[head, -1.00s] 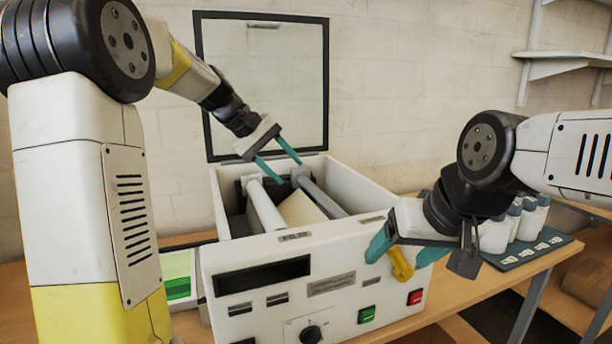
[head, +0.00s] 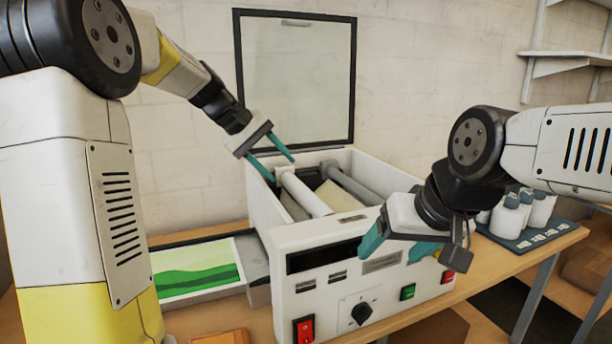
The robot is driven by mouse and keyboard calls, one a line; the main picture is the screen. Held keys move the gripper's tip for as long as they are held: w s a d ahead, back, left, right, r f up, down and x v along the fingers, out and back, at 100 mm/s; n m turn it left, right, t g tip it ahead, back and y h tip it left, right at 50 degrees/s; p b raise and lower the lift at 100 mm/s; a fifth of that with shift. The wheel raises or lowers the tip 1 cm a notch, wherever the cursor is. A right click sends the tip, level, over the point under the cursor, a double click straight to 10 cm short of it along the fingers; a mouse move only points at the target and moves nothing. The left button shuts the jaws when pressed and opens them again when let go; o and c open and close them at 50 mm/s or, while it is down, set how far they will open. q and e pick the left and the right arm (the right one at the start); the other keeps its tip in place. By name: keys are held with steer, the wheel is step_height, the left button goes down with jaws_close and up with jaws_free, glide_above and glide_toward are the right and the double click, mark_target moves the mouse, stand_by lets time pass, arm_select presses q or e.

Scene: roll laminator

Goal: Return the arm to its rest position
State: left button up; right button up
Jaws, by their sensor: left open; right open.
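My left gripper (head: 275,158) is open and empty, with its two teal fingers above the left rear part of the roll laminator (head: 290,238). My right gripper (head: 398,247) is open and hangs in front of the laminator's front panel, hiding part of it. I see nothing between its teal fingers. The laminator's lid (head: 297,80) stands raised at the back. Inside the open housing lie a white roller (head: 303,192) and a grey roller (head: 350,182), with a cream-coloured piece (head: 333,197) between them.
A tray with a green-and-white picture sheet (head: 197,270) sits left of the laminator. Several white bottles (head: 540,210) stand on a dark mat (head: 535,240) at the right. The front panel carries a red switch (head: 303,329), a black knob (head: 361,313) and a green button (head: 407,292).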

arm_select(q)
steer(key=s+a+f+m+t+y, duration=0.1)
steer(key=s+a+f, duration=0.1)
steer(key=s, duration=0.7)
steer(key=s+a+f+m+t+y, duration=0.1)
steer(key=s+a+f+m+y, duration=0.1)
steer(key=s, duration=0.7)
steer(key=s+a+f+m+t+y, duration=0.1)
steer(key=s+a+m+y, duration=0.1)
steer(key=s, duration=0.6)
steer(key=shift+s+a+f, duration=0.3)
steer(key=shift+s+f, duration=0.1)
